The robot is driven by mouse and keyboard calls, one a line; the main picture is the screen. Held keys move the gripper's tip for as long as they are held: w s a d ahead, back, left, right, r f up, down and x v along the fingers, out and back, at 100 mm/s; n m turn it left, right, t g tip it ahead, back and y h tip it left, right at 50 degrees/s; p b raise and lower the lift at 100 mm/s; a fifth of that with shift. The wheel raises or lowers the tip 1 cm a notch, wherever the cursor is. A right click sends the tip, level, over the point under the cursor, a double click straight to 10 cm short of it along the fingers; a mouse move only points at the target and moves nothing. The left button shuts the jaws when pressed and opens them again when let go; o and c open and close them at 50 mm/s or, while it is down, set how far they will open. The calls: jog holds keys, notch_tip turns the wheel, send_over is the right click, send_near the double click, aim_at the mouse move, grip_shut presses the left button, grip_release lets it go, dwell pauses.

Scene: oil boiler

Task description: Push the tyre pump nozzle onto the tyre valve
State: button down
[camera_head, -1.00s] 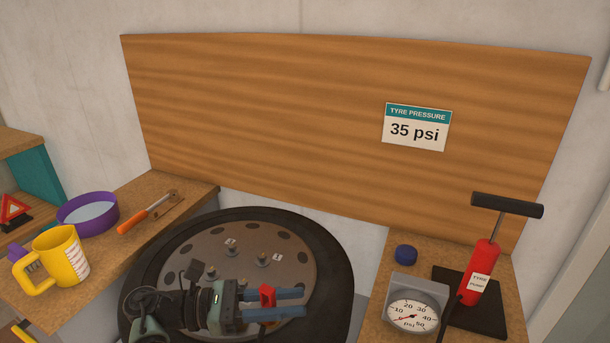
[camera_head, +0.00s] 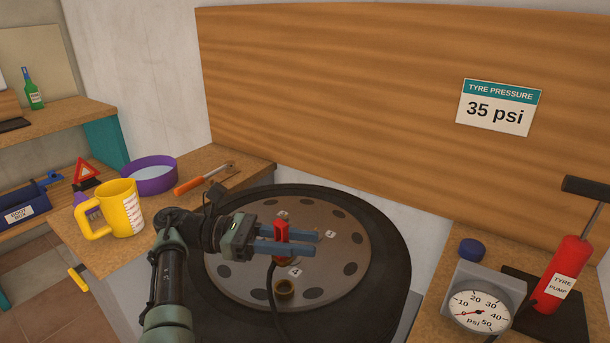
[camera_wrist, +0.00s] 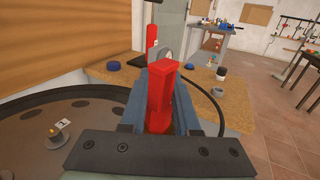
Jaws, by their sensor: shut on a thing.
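My gripper (camera_head: 316,244) is shut on the red tyre pump nozzle (camera_head: 281,231), which stands upright between its blue fingers. The nozzle also fills the middle of the wrist view (camera_wrist: 163,95). A black hose (camera_head: 271,285) hangs from it. The gripper is over the wheel disc of the black tyre (camera_head: 385,250). Several short studs with number tags stand on the disc, one (camera_wrist: 58,137) at left in the wrist view. I cannot tell which is the valve; the nozzle's lower end is hidden.
The red tyre pump (camera_head: 568,262) and a psi gauge (camera_head: 482,312) stand on the right bench, with a blue cap (camera_head: 472,249). A yellow jug (camera_head: 122,215), purple bowl (camera_head: 150,175) and orange-handled tool (camera_head: 196,182) are on the left bench. A wooden board stands behind.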

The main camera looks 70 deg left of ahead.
jog(key=shift+f, duration=0.1)
dwell(0.3)
jog(key=shift+f+b, duration=1.35)
jog(key=shift+f, duration=0.95)
jog(key=shift+r+p, duration=0.1)
jog(key=shift+p, duration=0.75)
jog(key=shift+f, duration=0.3)
jog(key=shift+f+b, duration=1)
jog(key=c, duration=0.6)
grip_release()
jog(key=shift+o, duration=0.2)
